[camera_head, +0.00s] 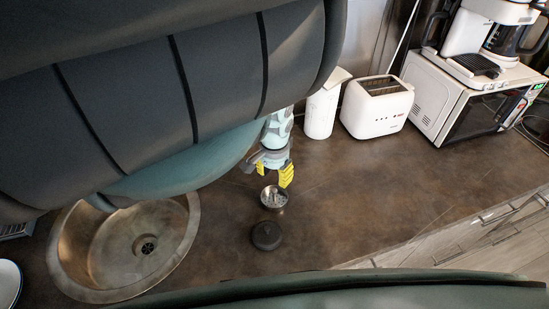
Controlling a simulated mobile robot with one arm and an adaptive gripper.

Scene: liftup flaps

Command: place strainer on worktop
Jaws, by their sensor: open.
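A small round metal cup-like thing (273,199), which looks like the strainer, is on or just above the brown worktop (350,210). A dark round piece (266,236), perhaps its lid, lies on the worktop just in front of it. My gripper (275,174), with yellow fingers, is open just behind and above the metal thing. I cannot tell whether a finger touches it. My arm and body hide the upper left of the view.
A metal sink (181,255) is set into the worktop at left. A white canister (320,112), a white toaster (377,107) and a microwave (460,107) with a coffee maker on top stand at the back right. The worktop's right middle is clear.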

